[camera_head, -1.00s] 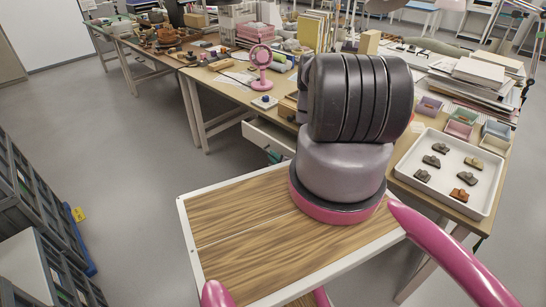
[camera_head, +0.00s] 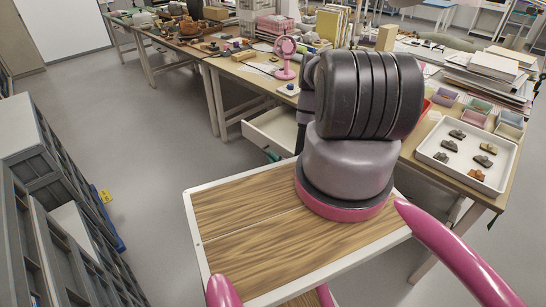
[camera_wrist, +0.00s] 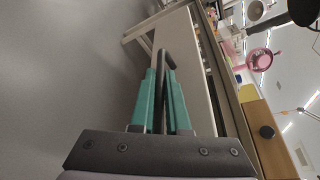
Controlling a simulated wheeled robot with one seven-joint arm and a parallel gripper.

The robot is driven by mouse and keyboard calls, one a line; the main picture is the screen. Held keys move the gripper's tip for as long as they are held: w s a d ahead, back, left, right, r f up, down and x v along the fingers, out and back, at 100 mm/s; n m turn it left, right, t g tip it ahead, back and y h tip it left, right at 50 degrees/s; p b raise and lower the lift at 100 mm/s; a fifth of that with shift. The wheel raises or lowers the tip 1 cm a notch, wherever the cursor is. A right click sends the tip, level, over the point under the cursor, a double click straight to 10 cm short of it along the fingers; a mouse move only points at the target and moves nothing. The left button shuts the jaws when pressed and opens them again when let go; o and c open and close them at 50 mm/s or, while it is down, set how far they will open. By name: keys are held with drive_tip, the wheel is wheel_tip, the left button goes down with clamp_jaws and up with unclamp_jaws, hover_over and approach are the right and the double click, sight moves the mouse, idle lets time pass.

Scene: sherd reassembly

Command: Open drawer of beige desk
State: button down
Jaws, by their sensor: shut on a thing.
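The beige desk (camera_head: 252,92) has a white drawer (camera_head: 268,137) standing partly out below its top, with its pale inside visible from above. In the wrist view the pale drawer front (camera_wrist: 183,50) carries a dark bar handle (camera_wrist: 163,62). My gripper (camera_wrist: 160,75) has its teal fingers on either side of this handle, shut on it. In the head view only a bit of the teal fingers (camera_head: 272,156) shows at the drawer front. My arm hides the drawer's right part and the handle there.
A white tray of sherds (camera_head: 467,155) lies on the desk at right, near small coloured bins (camera_head: 480,110) and stacked papers (camera_head: 490,70). A pink fan (camera_head: 285,55) stands on the desk. Grey crates (camera_head: 45,170) stand at left.

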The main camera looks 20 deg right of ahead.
drive_tip(key=c, duration=0.9)
unclamp_jaws()
wheel_tip(320, 180, up, 10)
